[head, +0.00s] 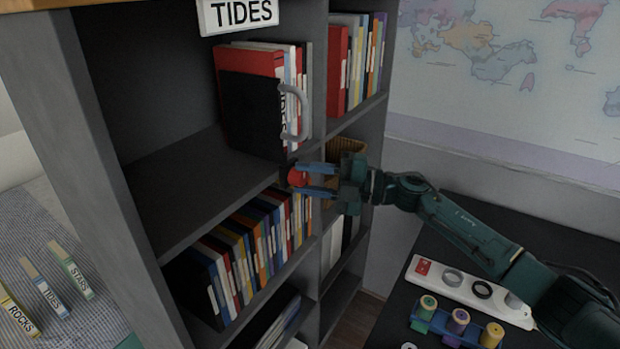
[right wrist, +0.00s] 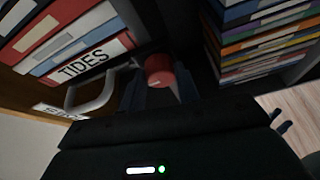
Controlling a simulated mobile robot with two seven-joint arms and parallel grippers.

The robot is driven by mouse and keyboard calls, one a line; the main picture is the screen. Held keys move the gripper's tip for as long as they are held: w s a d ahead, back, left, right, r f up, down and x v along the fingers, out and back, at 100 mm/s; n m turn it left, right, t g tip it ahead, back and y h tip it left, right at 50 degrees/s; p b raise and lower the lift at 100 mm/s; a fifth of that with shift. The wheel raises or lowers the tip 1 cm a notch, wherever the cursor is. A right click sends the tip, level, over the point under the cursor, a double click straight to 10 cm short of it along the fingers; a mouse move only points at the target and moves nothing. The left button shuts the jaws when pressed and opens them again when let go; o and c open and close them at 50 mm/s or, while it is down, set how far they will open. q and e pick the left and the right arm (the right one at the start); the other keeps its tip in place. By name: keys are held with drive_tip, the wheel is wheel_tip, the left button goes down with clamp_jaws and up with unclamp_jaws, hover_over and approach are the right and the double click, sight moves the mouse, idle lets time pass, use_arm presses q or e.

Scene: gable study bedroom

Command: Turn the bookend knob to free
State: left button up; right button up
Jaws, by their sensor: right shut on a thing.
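The red bookend knob (head: 297,177) sits at the front edge of the shelf, below the row of books. It also shows in the right wrist view (right wrist: 158,70), between my fingers. My right gripper (head: 308,180) is shut on it, with a blue finger on either side; the fingers show in the wrist view (right wrist: 158,88). Part of the knob is hidden by the fingers, and I cannot read any marking for its turned position. A black panel (head: 248,112), apparently the bookend, stands beside the books above. My left gripper is in neither view.
A grey curved handle (head: 303,112) stands out from the TIDES books just above my right gripper. A wicker basket (head: 346,147) is behind it. More books (head: 250,255) fill the shelf below. A dark desk with a white strip (head: 470,290) and spools (head: 458,320) lies under my right arm.

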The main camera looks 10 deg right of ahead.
drive_tip(key=o, duration=1)
drive_tip(key=shift+b+v, duration=1.2)
drive_tip(key=shift+v, duration=5.45)
